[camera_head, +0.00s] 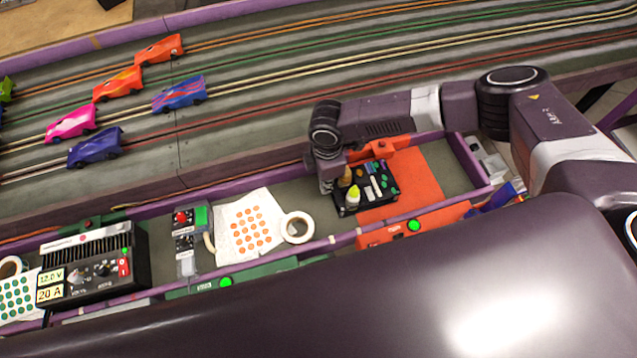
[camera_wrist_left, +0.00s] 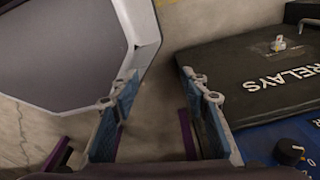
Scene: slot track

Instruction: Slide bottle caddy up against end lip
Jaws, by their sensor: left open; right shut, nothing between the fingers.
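The bottle caddy (camera_head: 379,204) is a small black tray holding little bottles and green-dotted items. It sits in the purple-edged shelf, partly over the left side of an orange-red mat (camera_head: 425,175). The purple end lip (camera_head: 467,160) closes the shelf at the right, with bare mat and a grey strip between it and the caddy. My right gripper (camera_head: 328,186) is shut and empty, pointing down at the caddy's left end; I cannot tell whether it touches. My left gripper (camera_wrist_left: 157,92) is open and empty in the left wrist view, away from the caddy.
Left of the caddy are a white tape roll (camera_head: 297,227), a sheet of orange dots (camera_head: 249,226), a switch box (camera_head: 190,235) and a black power supply (camera_head: 95,265). Slot cars stand on the track behind. A black RELAYS box (camera_wrist_left: 255,80) is right of my left gripper.

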